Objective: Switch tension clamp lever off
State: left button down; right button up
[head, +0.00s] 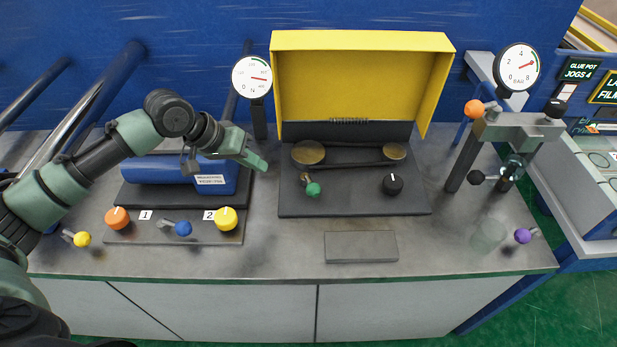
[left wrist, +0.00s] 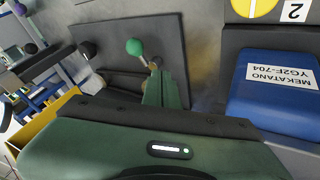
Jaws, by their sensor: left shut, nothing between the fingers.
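A lever with a green ball (head: 313,189) stands on the dark base plate (head: 350,203) below the belt and its two brass pulleys. Its short brass stem leans, with the ball towards the front right. I see no label naming it the tension clamp. My left gripper (head: 264,164) is shut and empty, to the left of this lever and apart from it in the head view. In the left wrist view the shut fingers (left wrist: 165,82) point towards the green ball (left wrist: 134,47) and partly overlap its stem. My right gripper is not in view.
A raised yellow cover (head: 362,80) stands behind the belt. A black knob (head: 392,184) is right of the lever. A blue motor (head: 212,178) lies under my left forearm. A blue-ball lever (head: 183,228) sits between orange and yellow knobs. A grey block (head: 361,246) lies in front.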

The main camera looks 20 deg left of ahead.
aim_at(310, 185)
pick_arm(q)
jog(key=p+x, duration=0.2)
jog(key=x, duration=0.8)
jog(key=shift+a, duration=0.1)
jog(key=d+p, duration=0.1)
jog(key=d, duration=0.1)
jog(key=shift+d+p, duration=0.3)
jog(key=shift+p, duration=0.05)
jog(key=shift+d+f, duration=0.15)
jog(key=shift+d, duration=0.4)
jog(key=shift+f, duration=0.1)
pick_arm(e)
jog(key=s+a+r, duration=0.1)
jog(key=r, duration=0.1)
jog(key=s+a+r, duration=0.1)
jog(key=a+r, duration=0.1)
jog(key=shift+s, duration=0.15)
pick_arm(q)
jog(key=shift+w+d, duration=0.1)
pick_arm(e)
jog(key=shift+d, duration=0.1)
